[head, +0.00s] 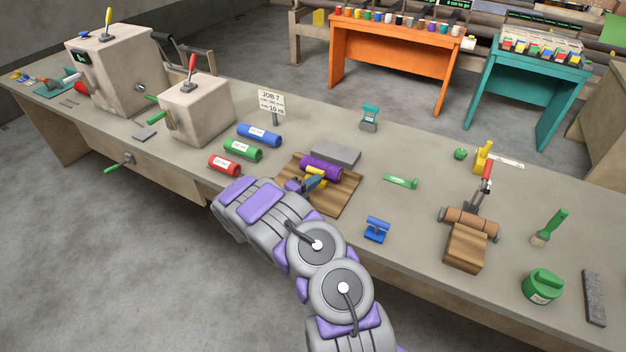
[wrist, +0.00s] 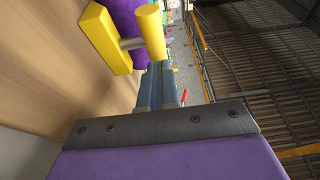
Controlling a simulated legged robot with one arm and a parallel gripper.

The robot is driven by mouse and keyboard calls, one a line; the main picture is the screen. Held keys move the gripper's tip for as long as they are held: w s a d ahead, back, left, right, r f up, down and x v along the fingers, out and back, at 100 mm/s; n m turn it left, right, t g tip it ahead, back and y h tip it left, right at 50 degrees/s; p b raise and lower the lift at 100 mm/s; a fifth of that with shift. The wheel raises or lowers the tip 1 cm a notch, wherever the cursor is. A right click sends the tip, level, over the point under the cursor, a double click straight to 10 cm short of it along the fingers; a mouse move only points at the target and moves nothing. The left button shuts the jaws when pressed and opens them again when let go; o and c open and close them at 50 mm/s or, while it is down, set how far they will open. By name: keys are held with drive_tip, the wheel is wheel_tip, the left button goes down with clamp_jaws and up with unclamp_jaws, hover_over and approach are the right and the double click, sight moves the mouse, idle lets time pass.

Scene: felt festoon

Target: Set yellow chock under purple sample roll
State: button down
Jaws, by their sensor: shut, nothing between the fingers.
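The purple sample roll (head: 321,167) lies on a wooden board (head: 341,197) on the bench, in front of a grey slab. It also shows at the top of the wrist view (wrist: 121,20). The yellow chock (head: 315,178) is on the board at the near side of the roll, close against it; whether they touch is unclear. In the wrist view the chock (wrist: 104,38) has a block, a grey stem and a yellow bar handle. My gripper (head: 310,184) is at the chock's near side. In the wrist view its fingers (wrist: 154,82) are shut and empty, just short of the handle.
Blue (head: 259,135), green (head: 243,149) and red (head: 224,166) rolls lie left of the board. The grey slab (head: 335,154) is behind the purple roll. A blue chock-like piece (head: 376,229) and a green piece (head: 400,181) lie to the right.

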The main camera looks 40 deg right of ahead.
drive_tip(key=shift+s+a+r+p, duration=0.15)
drive_tip(key=shift+s+a+p, duration=0.3)
drive_tip(key=shift+s+a, duration=0.5)
drive_tip(key=s+a+p, duration=0.1)
drive_tip(key=a+p, duration=0.1)
drive_tip(key=a, duration=0.8)
drive_tip(key=shift+s, duration=0.1)
